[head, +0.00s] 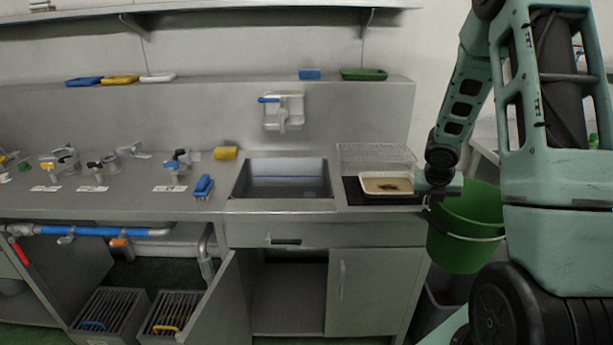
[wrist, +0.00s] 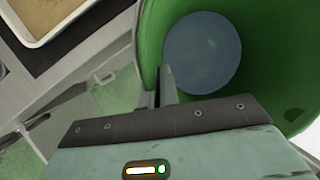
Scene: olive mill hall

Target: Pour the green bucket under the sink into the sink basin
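The green bucket (head: 465,245) hangs off the floor at the right end of the counter, roughly upright, partly hidden behind my arm. In the wrist view the bucket (wrist: 272,75) shows grey-blue contents at its bottom. My gripper (head: 438,190) is at the bucket's rim; in the wrist view its fingers (wrist: 160,92) are closed on the bucket wall, one on each side. The sink basin (head: 283,190) is set in the steel counter, left of the bucket and gripper. The cupboard under the sink has its left door (head: 222,305) open and looks empty inside.
A blue brush (head: 203,186) and yellow sponge (head: 225,153) lie left of the basin. A wall tap unit (head: 283,112) is above it. Grated crates (head: 110,312) stand below left.

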